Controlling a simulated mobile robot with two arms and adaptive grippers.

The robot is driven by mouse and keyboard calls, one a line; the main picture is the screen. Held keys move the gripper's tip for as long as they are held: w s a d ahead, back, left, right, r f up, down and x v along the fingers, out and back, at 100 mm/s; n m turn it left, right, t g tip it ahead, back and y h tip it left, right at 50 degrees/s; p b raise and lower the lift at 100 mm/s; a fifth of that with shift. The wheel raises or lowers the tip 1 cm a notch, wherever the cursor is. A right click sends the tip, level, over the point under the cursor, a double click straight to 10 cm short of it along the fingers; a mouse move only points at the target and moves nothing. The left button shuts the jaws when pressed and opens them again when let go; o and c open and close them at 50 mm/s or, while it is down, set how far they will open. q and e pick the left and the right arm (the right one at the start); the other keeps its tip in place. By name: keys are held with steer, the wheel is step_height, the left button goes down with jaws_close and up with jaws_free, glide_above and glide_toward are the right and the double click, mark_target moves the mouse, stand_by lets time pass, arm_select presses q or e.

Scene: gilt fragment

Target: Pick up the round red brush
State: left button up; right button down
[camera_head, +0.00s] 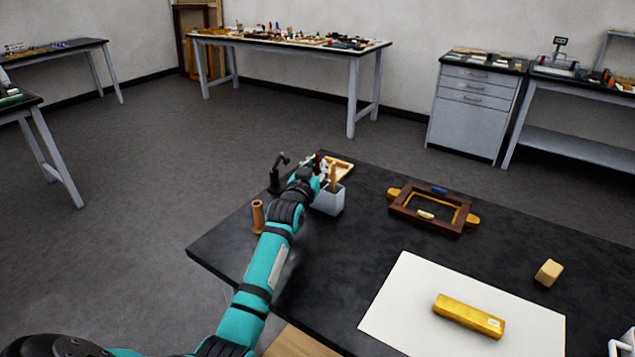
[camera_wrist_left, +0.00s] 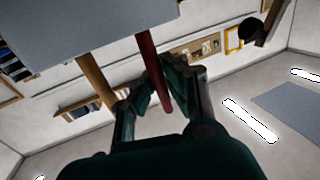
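The red brush shows as a red handle (camera_wrist_left: 152,70) in the left wrist view, rising from the grey container (camera_wrist_left: 80,30); its bristles are hidden. My left gripper (camera_wrist_left: 166,72) has its fingers around the end of this handle; whether the pads touch it I cannot tell. In the head view my left gripper (camera_head: 316,172) is at the grey container (camera_head: 329,202) on the dark table, with a bit of red beside it. A wooden handle (camera_wrist_left: 95,80) stands in the same container, left of the red one in the wrist view. My right gripper is not in view.
A black stand (camera_head: 277,175) and a wooden cylinder (camera_head: 258,217) are close to my left arm. A brown frame (camera_head: 425,222), a white sheet (camera_head: 400,300) with a golden bar (camera_head: 468,316), and a tan block (camera_head: 549,272) lie to the right. Dark tabletop (camera_head: 340,265) is clear between.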

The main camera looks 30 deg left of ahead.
arm_select(q)
steer(key=shift+r, duration=0.1)
jaws_close()
step_height(320, 180, up, 10)
steer(key=shift+f, duration=0.1)
stand_by(0.4)
stand_by(2.5)
